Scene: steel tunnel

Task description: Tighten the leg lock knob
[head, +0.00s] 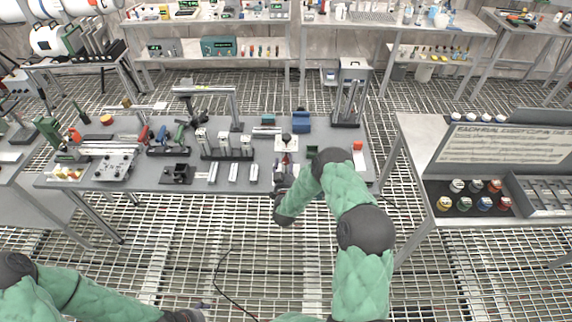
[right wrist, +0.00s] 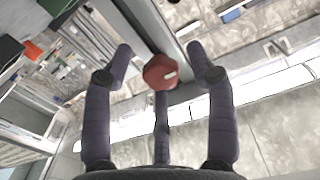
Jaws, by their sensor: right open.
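A red, many-sided knob (right wrist: 160,73) with a white mark on its face shows in the right wrist view, in front of a grey metal bar (right wrist: 160,28). My right gripper (right wrist: 160,52) is open, with its dark fingers spread to the left and right of the knob and a third finger below it. I see gaps between the side fingers and the knob. In the head view my right gripper (head: 283,178) is at the front edge of the grey workbench (head: 225,177), and the knob is not clear there. My left gripper (head: 195,313) is at the bottom edge, mostly cut off.
The workbench holds a grey post stand (head: 235,110), a blue block (head: 301,122) and several small fixtures. A side table (head: 410,150) with coloured jars stands at the right. Open grating floor (head: 150,260) lies in front, with a black cable (head: 222,285) on it.

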